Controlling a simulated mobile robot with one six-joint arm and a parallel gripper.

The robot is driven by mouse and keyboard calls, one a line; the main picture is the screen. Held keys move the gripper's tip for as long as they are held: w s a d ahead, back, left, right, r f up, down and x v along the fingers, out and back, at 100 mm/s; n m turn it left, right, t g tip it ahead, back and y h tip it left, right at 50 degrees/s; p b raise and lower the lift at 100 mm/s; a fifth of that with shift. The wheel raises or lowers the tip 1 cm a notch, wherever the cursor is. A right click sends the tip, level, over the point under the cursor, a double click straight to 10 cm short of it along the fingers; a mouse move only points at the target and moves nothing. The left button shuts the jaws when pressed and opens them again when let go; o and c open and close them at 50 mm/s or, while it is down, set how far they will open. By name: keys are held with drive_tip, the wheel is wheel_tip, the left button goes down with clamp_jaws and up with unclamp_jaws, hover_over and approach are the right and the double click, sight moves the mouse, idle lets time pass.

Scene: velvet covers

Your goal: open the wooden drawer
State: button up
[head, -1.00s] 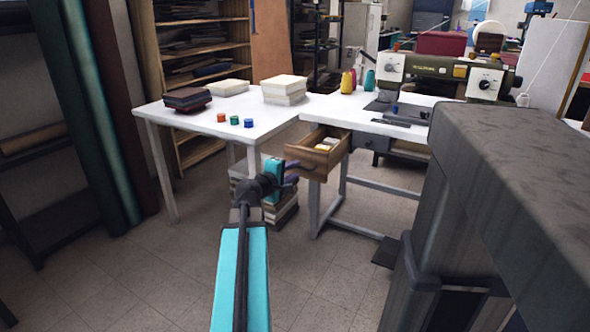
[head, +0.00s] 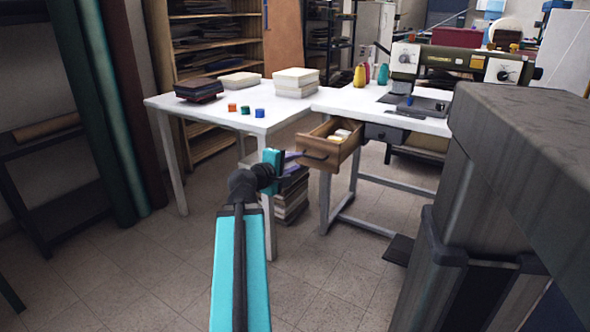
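The wooden drawer (head: 335,152) sticks out, open, from under the white sewing table (head: 390,109) at the middle of the head view. Pale and yellowish items show inside it. Its dark handle (head: 313,154) is on the front panel. My gripper (head: 288,158) is at the end of my turquoise arm, just left of the drawer front in the picture. It looks apart from the handle, though the depth between them is hard to judge. Its fingers are small and partly hidden by the wrist, so their opening does not show clearly.
A sewing machine (head: 465,62) stands on the right table. Floor in front is clear.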

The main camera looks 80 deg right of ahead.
drive_tip(key=shift+f+b+v, duration=0.25)
drive_tip(key=shift+b+v, duration=0.85)
drive_tip(key=shift+b, duration=3.3)
drive_tip(key=shift+b+v, duration=0.3)
drive_tip(key=shift+v, duration=1.2)
drive_tip(key=shift+r, duration=0.15)
